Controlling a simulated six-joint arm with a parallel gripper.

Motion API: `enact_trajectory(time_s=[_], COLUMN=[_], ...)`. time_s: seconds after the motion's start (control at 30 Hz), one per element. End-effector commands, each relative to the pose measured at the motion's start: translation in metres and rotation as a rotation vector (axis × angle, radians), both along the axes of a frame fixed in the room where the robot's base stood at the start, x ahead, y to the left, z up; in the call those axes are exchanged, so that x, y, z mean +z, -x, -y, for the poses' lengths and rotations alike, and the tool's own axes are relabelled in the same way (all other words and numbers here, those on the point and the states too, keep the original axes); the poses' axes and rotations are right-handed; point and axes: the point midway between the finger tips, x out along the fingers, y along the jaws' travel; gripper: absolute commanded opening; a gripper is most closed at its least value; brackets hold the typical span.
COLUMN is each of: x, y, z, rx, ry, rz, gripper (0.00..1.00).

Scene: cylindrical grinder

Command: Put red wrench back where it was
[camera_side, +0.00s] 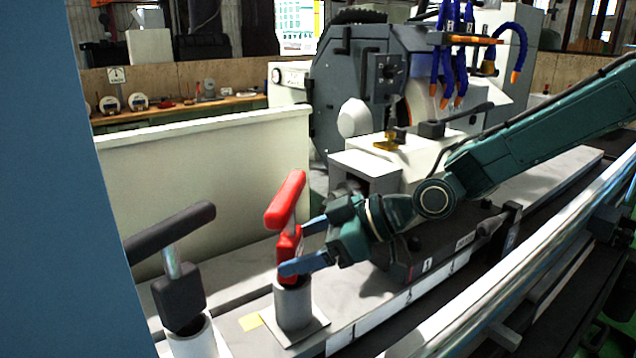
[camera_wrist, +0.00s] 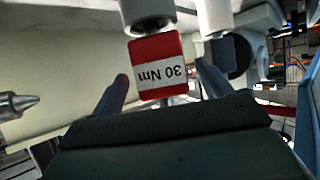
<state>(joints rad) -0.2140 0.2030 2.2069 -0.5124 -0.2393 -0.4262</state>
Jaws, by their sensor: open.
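The red wrench (camera_side: 287,243) stands upright in a grey cylindrical holder (camera_side: 294,306), its T-shaped red handle (camera_side: 285,199) on top of a metal shaft. In the wrist view its red block (camera_wrist: 155,48) bears a white "30 Nm" label that appears upside down. My gripper (camera_side: 292,248) is open, with its two blue fingers on either side of the red block. In the wrist view my gripper (camera_wrist: 160,72) shows a visible gap between each finger and the block. The wrench's lower end is hidden inside the holder.
A black wrench (camera_side: 180,295) stands in a similar holder (camera_side: 194,340) to the left. A cream panel (camera_side: 195,190) runs behind. The grinder (camera_side: 350,85) stands at the back, and a long metal rail (camera_side: 520,275) crosses the right foreground. A blue surface (camera_side: 55,200) blocks the left edge.

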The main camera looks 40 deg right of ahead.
Motion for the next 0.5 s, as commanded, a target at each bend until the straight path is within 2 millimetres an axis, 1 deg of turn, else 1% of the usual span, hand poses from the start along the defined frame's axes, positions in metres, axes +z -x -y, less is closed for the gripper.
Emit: enact_trajectory(time_s=[0.5], x=[0.032], y=[0.042], z=[0.043], rx=[-0.004], ry=[-0.001], rz=[0.002], gripper=[0.78])
